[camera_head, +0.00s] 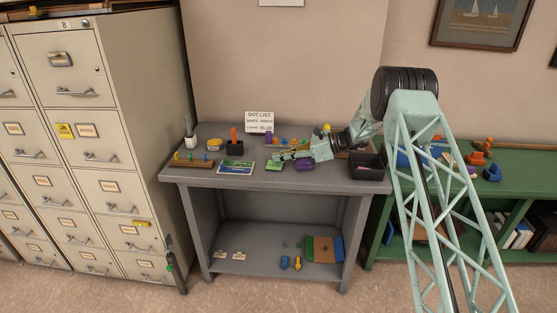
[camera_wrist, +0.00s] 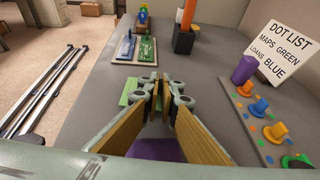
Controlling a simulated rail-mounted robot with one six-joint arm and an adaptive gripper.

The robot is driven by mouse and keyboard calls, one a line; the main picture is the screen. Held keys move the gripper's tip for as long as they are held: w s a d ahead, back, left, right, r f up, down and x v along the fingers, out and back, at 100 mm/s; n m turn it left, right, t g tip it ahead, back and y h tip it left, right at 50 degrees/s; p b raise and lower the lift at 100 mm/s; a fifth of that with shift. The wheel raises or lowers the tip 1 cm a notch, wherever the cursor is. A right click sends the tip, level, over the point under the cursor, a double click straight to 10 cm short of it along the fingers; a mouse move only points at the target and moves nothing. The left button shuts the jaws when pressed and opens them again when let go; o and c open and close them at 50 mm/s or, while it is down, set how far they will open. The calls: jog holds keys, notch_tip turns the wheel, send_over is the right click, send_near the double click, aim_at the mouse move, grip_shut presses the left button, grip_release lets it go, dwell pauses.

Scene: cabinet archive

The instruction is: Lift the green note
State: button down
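A small green item, which looks like the green note (camera_head: 274,166), lies on the grey desk near its front edge. In the wrist view the green note (camera_wrist: 128,92) shows beside the left fingertip, partly hidden by the finger. My gripper (camera_head: 277,155) reaches over the desk from the right, just above and behind the note. In the wrist view my gripper (camera_wrist: 160,88) has its tan-padded fingers a little apart, with a narrow gap and nothing seen held. A purple object (camera_head: 304,165) sits right of the note; it also shows below the fingers (camera_wrist: 156,150).
A blue-and-green board (camera_head: 237,168) lies left of the note. A black holder (camera_head: 234,148) with an orange stick and a sign (camera_head: 259,122) stand behind. Colored pegs sit at the back. A dark bin (camera_head: 366,167) stands at the right. Filing cabinets (camera_head: 85,110) flank the left.

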jog(key=shift+r+p, duration=0.4)
jog(key=shift+r, duration=1)
jog(key=shift+s+d+r, duration=0.1)
jog(key=shift+r, duration=0.05)
jog(key=s+d+p, duration=0.1)
jog(key=s+d, duration=0.3)
jog(key=s, duration=0.2)
jog(key=s+d+r+p, duration=0.1)
jog(key=s+d, duration=0.3)
jog(key=s, duration=0.3)
jog(key=shift+s+r, duration=0.15)
jog(key=shift+s, duration=0.05)
jog(key=shift+d, duration=0.15)
